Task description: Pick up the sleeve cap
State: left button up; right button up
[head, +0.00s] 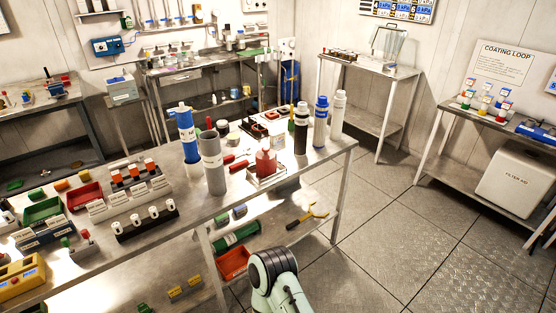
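I cannot tell for certain which thing is the sleeve cap. A grey upright cylinder (212,163) stands near the front edge of the metal table (200,208). A blue cylinder with a white band (187,136) stands just behind it to the left. At the right end of the table stand a dark bottle (301,132), a blue bottle (320,122) and a white bottle (338,118). A rounded link of my own arm shows at the bottom middle, below the table's front edge. Neither gripper is in view.
A red piece on a pale tray (266,170) sits right of the grey cylinder. Racks (146,220), a red bin (84,196) and a green bin (43,210) crowd the table's left part. A lower shelf holds more items. The floor (400,230) at right is clear.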

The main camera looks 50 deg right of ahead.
aim_at(266, 158)
jog(key=z, duration=1.65)
